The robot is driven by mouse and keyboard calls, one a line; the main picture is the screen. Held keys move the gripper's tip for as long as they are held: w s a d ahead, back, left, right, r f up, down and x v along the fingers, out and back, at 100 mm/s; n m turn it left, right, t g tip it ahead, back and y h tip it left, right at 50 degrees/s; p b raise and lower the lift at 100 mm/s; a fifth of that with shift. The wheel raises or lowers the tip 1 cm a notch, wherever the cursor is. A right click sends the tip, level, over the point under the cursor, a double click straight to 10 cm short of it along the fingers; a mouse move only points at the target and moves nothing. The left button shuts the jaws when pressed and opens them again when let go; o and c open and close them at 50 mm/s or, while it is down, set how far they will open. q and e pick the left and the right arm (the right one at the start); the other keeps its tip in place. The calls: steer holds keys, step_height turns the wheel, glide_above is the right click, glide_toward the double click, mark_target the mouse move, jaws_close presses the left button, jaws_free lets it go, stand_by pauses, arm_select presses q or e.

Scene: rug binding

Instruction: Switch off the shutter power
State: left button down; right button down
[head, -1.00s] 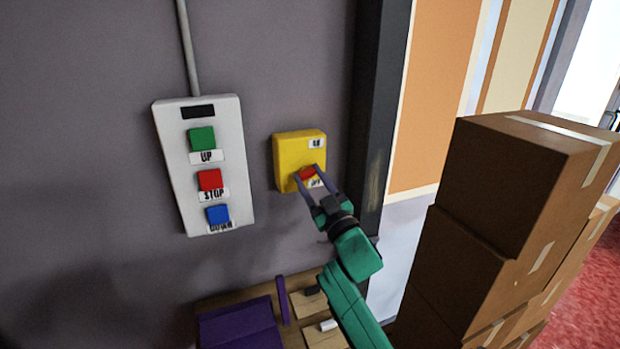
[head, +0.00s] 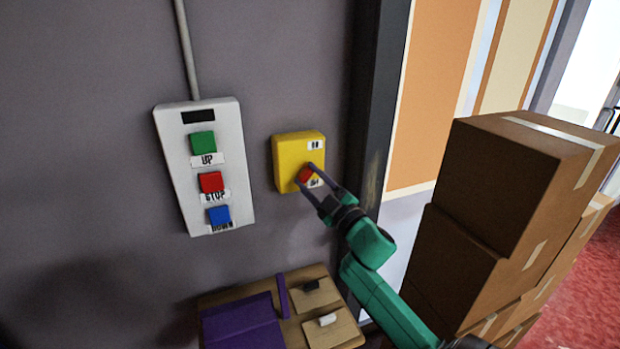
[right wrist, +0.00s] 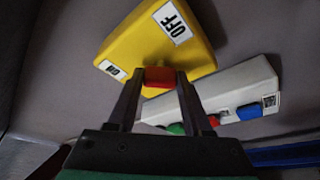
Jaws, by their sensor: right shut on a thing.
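A yellow switch box (head: 286,158) is mounted on the grey wall, with an ON label at its upper right and an OFF label at its lower right. A red switch handle (head: 305,174) sticks out from its lower front, close beside the OFF label. My right gripper (head: 308,177) is shut on the red handle, one finger on each side. In the right wrist view the red handle (right wrist: 160,76) sits between the fingertips (right wrist: 160,82), with the yellow box (right wrist: 150,45) behind it. The handle's base is hidden. My left gripper is not in view.
A white control panel (head: 180,190) with green UP, red STOP and blue DOWN buttons hangs left of the box. Stacked cardboard boxes (head: 510,190) stand close on the right, beside my right arm. A wooden surface (head: 340,330) with purple pieces is below. A dark post (head: 375,110) stands right of the box.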

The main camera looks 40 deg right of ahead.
steer(key=shift+c, duration=1.6)
jaws_free()
steer(key=b+v, duration=0.5)
steer(key=v, duration=0.9)
steer(key=shift+s, duration=0.3)
